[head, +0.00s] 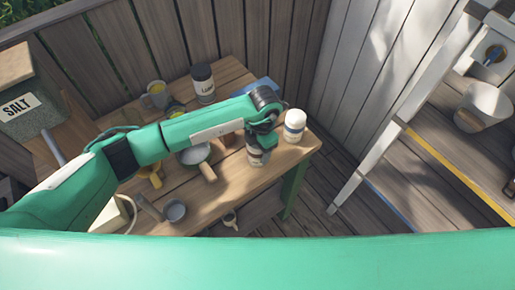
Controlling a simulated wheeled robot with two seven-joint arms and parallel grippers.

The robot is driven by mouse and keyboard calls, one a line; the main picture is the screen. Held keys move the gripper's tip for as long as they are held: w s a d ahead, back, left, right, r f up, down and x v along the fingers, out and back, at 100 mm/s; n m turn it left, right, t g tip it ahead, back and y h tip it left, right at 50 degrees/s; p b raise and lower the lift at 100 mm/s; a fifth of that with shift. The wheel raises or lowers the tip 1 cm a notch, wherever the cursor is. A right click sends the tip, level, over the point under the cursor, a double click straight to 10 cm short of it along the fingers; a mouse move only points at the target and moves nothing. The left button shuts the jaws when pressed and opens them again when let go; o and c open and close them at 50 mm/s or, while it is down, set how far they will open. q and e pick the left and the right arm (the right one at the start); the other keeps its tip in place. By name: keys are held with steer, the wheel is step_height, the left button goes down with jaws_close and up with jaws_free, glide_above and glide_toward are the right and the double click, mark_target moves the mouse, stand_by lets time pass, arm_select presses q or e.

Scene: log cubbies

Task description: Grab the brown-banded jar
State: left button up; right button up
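My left arm reaches in from the left over the wooden table, and its gripper (262,142) points down at the table's right part. A pale jar with a brownish band (255,158) stands directly under and at this gripper, its upper part covered by it. The fingers are small and partly hidden, so I cannot tell whether they are closed on the jar or only around it. A white jar with a dark bluish band (294,126) stands upright just to the right, apart from the gripper. My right gripper is not in view.
The table (232,193) also holds a dark-lidded labelled jar (203,84), a grey mug (155,97), a pan (193,154) and a small grey cup (175,211). A SALT box (22,108) is at left. A white ladder-like frame (392,125) stands right of the table.

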arm_select(q)
steer(key=shift+r, duration=0.1)
steer(key=c, duration=0.8)
steer(key=shift+c, duration=0.2)
